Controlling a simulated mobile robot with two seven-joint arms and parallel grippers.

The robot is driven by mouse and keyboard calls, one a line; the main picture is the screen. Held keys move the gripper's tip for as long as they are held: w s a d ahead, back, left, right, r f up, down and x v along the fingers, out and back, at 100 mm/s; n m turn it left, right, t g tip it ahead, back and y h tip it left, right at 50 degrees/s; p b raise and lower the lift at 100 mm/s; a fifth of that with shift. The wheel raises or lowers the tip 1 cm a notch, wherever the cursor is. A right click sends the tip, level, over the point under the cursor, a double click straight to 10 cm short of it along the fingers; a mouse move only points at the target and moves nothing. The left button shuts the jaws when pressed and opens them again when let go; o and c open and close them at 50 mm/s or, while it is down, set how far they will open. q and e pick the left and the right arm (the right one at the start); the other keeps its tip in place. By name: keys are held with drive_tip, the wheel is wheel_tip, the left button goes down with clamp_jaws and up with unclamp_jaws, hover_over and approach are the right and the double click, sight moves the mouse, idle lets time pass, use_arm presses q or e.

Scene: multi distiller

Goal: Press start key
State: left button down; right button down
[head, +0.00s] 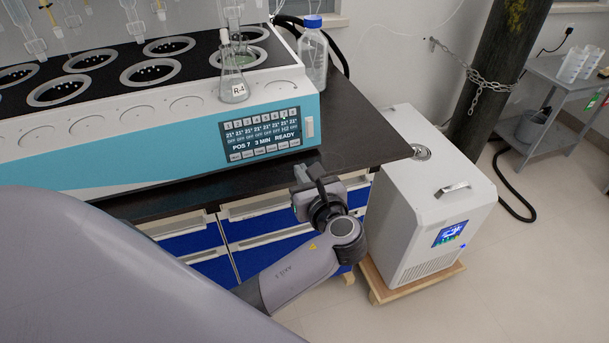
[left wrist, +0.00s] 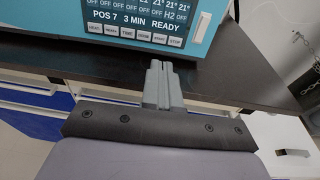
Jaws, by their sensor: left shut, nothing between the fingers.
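The multi distiller (head: 150,150) is a long blue and white unit on the dark bench. Its dark display panel (head: 262,135) reads "POS 7 3 MIN READY", with a row of keys along the bottom. In the left wrist view the panel (left wrist: 135,17) shows at the top; its rightmost key reads STOP. The key just left of it (left wrist: 160,39) seems to be the start key, its label blurred. My left gripper (head: 302,172) is shut and empty, just in front of and below the panel. Its fingertips (left wrist: 160,66) point toward the keys, apart from them. My right gripper is out of view.
The dark bench top (head: 365,130) is clear to the right. A white chiller (head: 430,200) stands on the floor beside the bench.

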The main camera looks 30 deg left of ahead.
sight(284, 145)
use_arm(q)
drive_tip(key=x, duration=1)
drive_tip(key=shift+a, duration=0.1)
